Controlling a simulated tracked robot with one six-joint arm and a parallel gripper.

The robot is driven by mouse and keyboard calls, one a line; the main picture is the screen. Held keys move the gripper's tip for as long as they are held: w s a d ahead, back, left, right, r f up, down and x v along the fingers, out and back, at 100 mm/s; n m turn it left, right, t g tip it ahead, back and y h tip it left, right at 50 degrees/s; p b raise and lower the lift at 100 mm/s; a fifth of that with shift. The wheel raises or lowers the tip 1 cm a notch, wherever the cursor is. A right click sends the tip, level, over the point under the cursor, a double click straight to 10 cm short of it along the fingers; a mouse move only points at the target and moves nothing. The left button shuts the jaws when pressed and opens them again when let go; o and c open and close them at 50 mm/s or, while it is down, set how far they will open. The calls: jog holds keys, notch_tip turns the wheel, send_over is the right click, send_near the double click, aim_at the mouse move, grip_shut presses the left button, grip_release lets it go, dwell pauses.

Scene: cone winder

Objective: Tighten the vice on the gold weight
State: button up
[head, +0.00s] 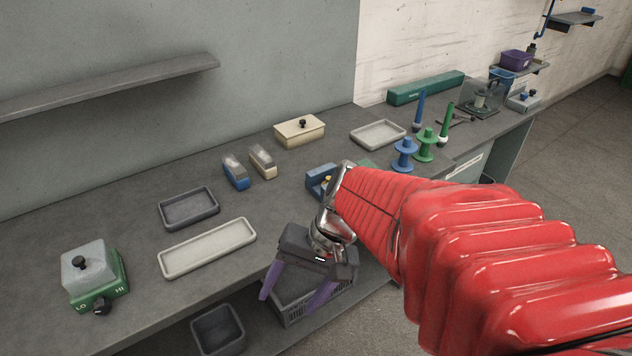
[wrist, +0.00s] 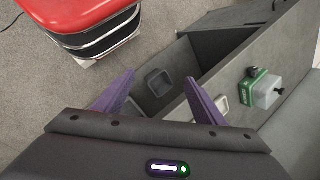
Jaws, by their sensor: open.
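The blue vice (head: 315,183) stands on the grey bench in the middle of the head view, partly hidden behind my arm. A small gold spot that looks like the gold weight (head: 326,181) shows at the vice. I cannot tell how tightly the jaws sit on it, and the vice's handle is not clear. My gripper (head: 293,290) is open and empty, with its purple fingers apart, in front of the bench's front edge and nearer than the vice. In the wrist view the fingers (wrist: 158,80) are spread with nothing between them. The vice is not visible there.
On the bench are a long pale tray (head: 208,248), a dark tray (head: 188,208), a green box with a LO/HI knob (head: 95,280), a cream box (head: 299,131) and blue and green spools (head: 404,155). A grey crate (head: 310,300) and dark bin (head: 218,330) sit below.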

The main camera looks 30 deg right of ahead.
jog(key=w+d+f+m+t+y, duration=0.2)
jog(key=w+d+m+t+y, duration=0.1)
jog(key=d+m+t, duration=0.3)
jog(key=w+d+f+m+t+y, duration=0.2)
jog(key=w+d+m+t, duration=0.15)
jog(key=d+m, duration=0.5)
jog(key=s+d+f+m+t+h, duration=0.2)
jog(key=d+m+t+h, duration=0.1)
jog(key=d, duration=0.5)
jog(key=s+d+f+m+t+h, duration=0.3)
jog(key=d+m+h, duration=0.3)
jog(key=d+m, duration=0.2)
jog(key=shift+s+d+f+t, duration=0.2)
jog(key=shift+s+t, duration=0.1)
jog(key=shift+t, duration=0.25)
jog(key=shift+w, duration=0.1)
jog(key=w, duration=1.3)
jog(key=shift+w+a, duration=0.25)
jog(key=shift+w, duration=0.1)
jog(key=shift+c, duration=0.4)
